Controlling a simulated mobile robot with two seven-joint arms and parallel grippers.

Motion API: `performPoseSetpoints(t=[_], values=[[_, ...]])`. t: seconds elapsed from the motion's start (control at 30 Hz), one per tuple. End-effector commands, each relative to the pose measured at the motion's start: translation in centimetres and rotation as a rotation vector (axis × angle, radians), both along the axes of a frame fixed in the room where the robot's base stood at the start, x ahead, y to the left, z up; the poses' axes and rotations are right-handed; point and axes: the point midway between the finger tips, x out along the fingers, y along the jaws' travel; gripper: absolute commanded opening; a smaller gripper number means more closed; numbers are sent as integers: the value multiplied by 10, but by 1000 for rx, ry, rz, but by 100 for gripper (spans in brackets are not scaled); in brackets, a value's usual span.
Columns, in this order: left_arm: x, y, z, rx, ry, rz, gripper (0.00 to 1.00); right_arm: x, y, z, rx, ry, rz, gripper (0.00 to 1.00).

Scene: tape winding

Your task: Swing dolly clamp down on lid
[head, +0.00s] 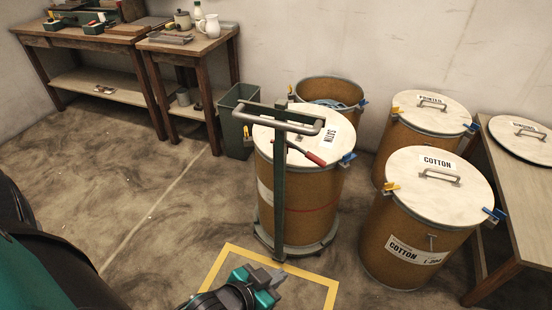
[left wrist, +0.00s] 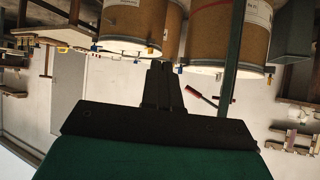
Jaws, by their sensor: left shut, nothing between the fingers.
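The dolly (head: 279,185) is a green post with a grey handle bar (head: 290,116) and a low base under a brown drum (head: 330,205). The drum's white SATIN lid (head: 327,133) is on. The clamp (head: 314,158), a lever with a red grip, sticks out from the post over the lid in the head view. In the left wrist view, which is upside down, the clamp (left wrist: 196,95) shows clear of the lid, with a gap above it. My left gripper (head: 275,280) is shut and empty, low in front of the dolly; its fingers (left wrist: 161,68) show together. My right gripper is not in view.
Two lidded drums, one marked COTTON (head: 436,175), stand to the right beside a table (head: 520,205). An open drum (head: 330,92) and a green bin (head: 236,120) stand behind. Yellow tape (head: 318,282) marks the floor near my gripper. Floor at left is clear.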

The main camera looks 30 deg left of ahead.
Motion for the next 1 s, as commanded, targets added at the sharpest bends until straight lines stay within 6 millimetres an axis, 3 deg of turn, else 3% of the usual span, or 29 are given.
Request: performPoseSetpoints(t=[0.43, 0.57, 0.67, 0.77, 1.0], values=[[4, 0, 2, 0, -8, 0, 0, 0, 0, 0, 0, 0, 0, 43], [6, 4, -3, 24, -18, -8, 0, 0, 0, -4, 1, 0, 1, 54], [23, 18, -12, 109, -85, -34, 0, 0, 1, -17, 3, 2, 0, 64], [55, 44, -22, 285, -208, -76, 0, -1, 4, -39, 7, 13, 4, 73], [135, 130, -23, 910, -519, -109, 0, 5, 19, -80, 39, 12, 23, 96]])
